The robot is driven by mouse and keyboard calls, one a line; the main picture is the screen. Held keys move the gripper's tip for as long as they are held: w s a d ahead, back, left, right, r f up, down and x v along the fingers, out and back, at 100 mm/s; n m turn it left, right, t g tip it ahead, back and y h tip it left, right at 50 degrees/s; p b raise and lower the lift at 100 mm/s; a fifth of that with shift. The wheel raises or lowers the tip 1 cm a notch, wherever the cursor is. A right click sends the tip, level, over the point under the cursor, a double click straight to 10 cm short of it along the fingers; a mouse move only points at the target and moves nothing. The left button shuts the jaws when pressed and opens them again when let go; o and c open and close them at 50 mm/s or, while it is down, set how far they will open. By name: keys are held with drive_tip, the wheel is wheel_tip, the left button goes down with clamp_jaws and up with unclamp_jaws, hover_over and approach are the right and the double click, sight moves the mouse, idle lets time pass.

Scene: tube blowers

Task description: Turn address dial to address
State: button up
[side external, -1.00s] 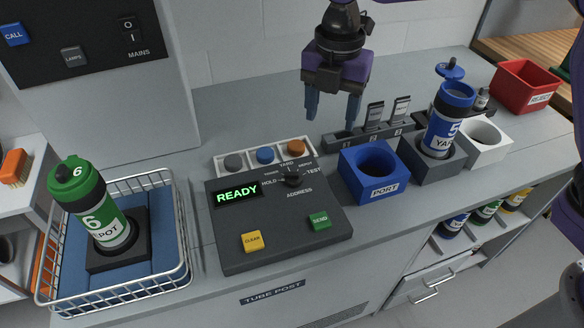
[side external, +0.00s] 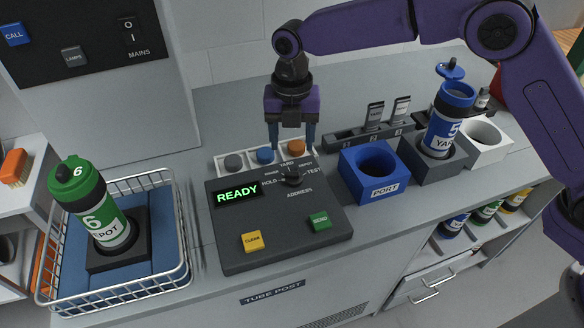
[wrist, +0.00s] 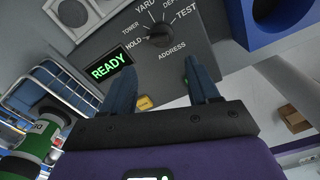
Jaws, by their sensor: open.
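The address dial (side external: 291,176) is a black knob on the grey control panel (side external: 300,240), with labels around it. In the wrist view the dial (wrist: 159,33) shows HOLD, TOWER, YARD, a partly cut-off label and TEST around it. Its pointer appears turned toward HOLD, on the left. The green display (side external: 237,192) reads READY. My gripper (side external: 292,150) is open and empty, with fingers pointing down above and just behind the dial. In the wrist view my gripper's fingers (wrist: 158,85) are spread apart and the dial lies beyond them, clear of both.
A white tray with grey, blue and orange buttons (side external: 264,155) sits behind the panel, close to my fingers. The blue PORT holder (side external: 378,187) stands right of the panel. A wire basket (side external: 180,235) with a green carrier (side external: 95,210) stands left. Yellow CLEAR (side external: 252,240) and green SEND (side external: 320,221) buttons are in front.

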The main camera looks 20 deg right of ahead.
sight(292, 175)
wheel_tip(292, 175, down, 9)
drive_tip(key=shift+f, duration=0.2)
idle(0.3)
drive_tip(key=c, duration=1)
